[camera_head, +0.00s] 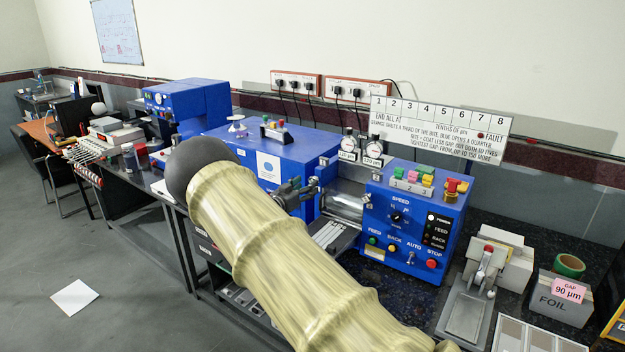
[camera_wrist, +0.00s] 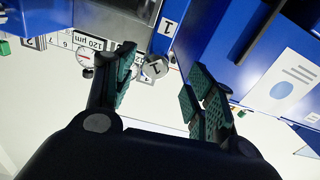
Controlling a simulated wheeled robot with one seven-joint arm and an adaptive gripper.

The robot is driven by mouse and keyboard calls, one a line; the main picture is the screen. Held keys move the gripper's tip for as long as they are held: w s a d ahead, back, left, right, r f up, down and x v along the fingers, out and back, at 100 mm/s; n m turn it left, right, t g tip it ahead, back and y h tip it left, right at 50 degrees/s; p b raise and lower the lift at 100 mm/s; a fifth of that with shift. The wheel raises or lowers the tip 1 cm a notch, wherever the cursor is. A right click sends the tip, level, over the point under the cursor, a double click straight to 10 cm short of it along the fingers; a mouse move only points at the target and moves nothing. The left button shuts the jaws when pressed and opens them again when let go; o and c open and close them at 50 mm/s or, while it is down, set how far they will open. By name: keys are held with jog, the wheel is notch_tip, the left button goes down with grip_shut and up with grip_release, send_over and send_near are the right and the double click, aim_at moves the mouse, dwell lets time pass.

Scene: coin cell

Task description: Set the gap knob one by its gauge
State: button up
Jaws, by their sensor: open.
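In the wrist view a small grey knob (camera_wrist: 154,67) shows between my gripper's fingertips, apart from both, close to a white tag marked 1 (camera_wrist: 168,27) on the blue machine. To its left are a round gauge (camera_wrist: 83,56) and a label reading 120 µm (camera_wrist: 90,42); the needle is too small to read. My gripper (camera_wrist: 160,90) is open and empty. In the head view my gripper (camera_head: 297,192) is at the left side of the blue press (camera_head: 403,213). Two round gauges (camera_head: 348,144) (camera_head: 373,149) stand above its rollers.
A pink card reading GAP 90 µm (camera_head: 569,290) is on the foil box (camera_head: 560,299) at right. A numbered sign (camera_head: 440,130) stands behind the press. A larger blue cabinet (camera_head: 262,150) stands left of the gripper. A grey hand press (camera_head: 470,300) stands on the dark bench.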

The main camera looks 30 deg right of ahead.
jog(key=shift+s+p+x, duration=0.1)
jog(key=shift+p+x, duration=0.2)
jog(key=shift+x, duration=0.85)
jog(key=shift+s+p+x, duration=0.15)
jog(key=shift+p+x, duration=0.15)
jog(key=shift+x, duration=0.85)
jog(key=shift+r, duration=0.1)
jog(key=c, duration=1)
